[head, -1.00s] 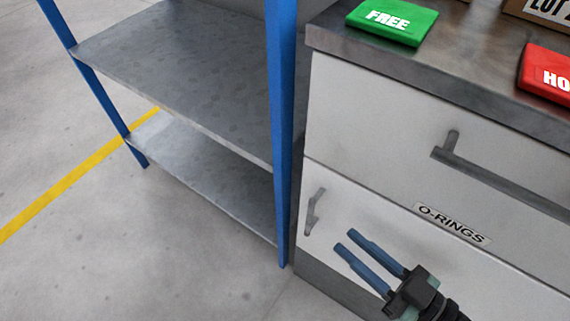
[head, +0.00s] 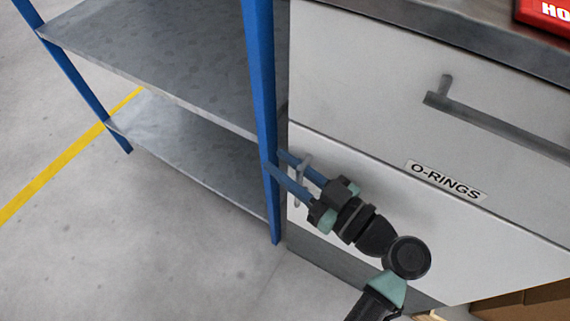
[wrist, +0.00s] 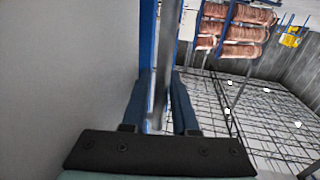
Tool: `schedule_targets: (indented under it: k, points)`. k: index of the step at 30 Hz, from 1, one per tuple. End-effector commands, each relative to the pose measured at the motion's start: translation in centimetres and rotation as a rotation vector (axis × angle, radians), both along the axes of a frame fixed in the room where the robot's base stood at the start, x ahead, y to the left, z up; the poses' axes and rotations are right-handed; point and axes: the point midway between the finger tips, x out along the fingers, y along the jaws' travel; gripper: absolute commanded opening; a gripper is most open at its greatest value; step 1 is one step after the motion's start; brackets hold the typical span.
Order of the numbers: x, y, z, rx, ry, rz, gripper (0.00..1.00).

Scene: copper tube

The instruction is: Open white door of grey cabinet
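The white door (head: 400,240) is the lower front panel of the grey cabinet (head: 340,265), and it looks shut. Its grey upright handle (head: 303,164) is near the door's left edge. My gripper (head: 275,160) is open at this handle, pointing left along the door's front, and its fingers appear to lie on either side of the bar. In the wrist view, a grey upright bar (wrist: 163,65) shows between the spread fingers of my gripper (wrist: 158,95), with the pale door surface (wrist: 65,80) at left. I cannot tell whether the fingers touch the bar.
A shelf rack with a blue post (head: 262,110) stands close to the left of the cabinet, near my fingertips. Above the door is a white drawer (head: 370,90) with a long handle (head: 490,125). Brown wooden items (head: 525,300) lie at the lower right. Floor is clear at lower left.

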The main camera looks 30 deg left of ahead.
Motion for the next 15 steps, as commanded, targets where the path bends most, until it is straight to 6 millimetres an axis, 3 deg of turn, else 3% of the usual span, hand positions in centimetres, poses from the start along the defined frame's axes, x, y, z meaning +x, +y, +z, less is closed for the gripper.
schedule_targets:
  k: [5,10,15]
  points:
    - [0.01,0.01,0.03,0.000,-0.001,0.000,0.27]
    - [0.01,-0.01,0.03,0.000,-0.001,0.000,0.00]
    - [0.01,-0.03,0.02,0.000,-0.001,0.000,0.00]
